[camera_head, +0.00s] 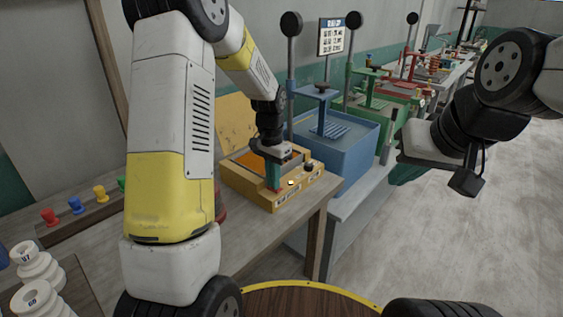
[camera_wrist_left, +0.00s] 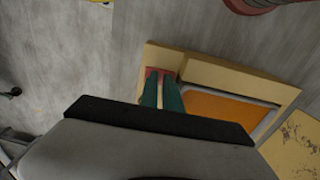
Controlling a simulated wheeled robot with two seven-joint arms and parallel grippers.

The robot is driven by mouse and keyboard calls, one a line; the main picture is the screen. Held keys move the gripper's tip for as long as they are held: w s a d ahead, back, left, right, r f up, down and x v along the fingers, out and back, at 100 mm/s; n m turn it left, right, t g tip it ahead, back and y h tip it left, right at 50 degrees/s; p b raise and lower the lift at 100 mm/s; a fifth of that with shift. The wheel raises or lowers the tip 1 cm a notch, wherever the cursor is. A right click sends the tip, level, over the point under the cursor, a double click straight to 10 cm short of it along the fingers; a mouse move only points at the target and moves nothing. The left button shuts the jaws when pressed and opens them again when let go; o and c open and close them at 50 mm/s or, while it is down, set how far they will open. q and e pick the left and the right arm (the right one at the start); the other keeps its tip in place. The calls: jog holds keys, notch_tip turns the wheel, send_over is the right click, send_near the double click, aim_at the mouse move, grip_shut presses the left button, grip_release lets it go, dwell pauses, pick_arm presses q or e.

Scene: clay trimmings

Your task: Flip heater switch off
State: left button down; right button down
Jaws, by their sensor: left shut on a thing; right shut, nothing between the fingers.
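The heater is a yellow box (camera_head: 285,199) with an orange top plate (camera_head: 245,160), standing on the wooden table. It also shows in the left wrist view (camera_wrist_left: 225,75), with its orange plate (camera_wrist_left: 212,106). My left gripper (camera_head: 273,180) reaches down to the front of the heater. Its teal fingers are shut on the red switch (camera_wrist_left: 155,72), which they mostly hide. I cannot tell which way the switch is tilted. My right gripper (camera_head: 467,182) is shut and empty, in the air at the right, far from the heater.
A blue press bin (camera_head: 345,150) stands close behind the heater to the right. Red, blue and yellow pegs (camera_head: 76,204) and white stacked rings (camera_head: 40,268) are on the left. The floor (camera_head: 450,230) at the right is clear.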

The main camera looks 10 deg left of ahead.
pick_arm(q)
notch_tip(320, 180, up, 14)
jog(key=shift+w+a, duration=0.15)
jog(key=shift+a, duration=0.1)
dwell(0.4)
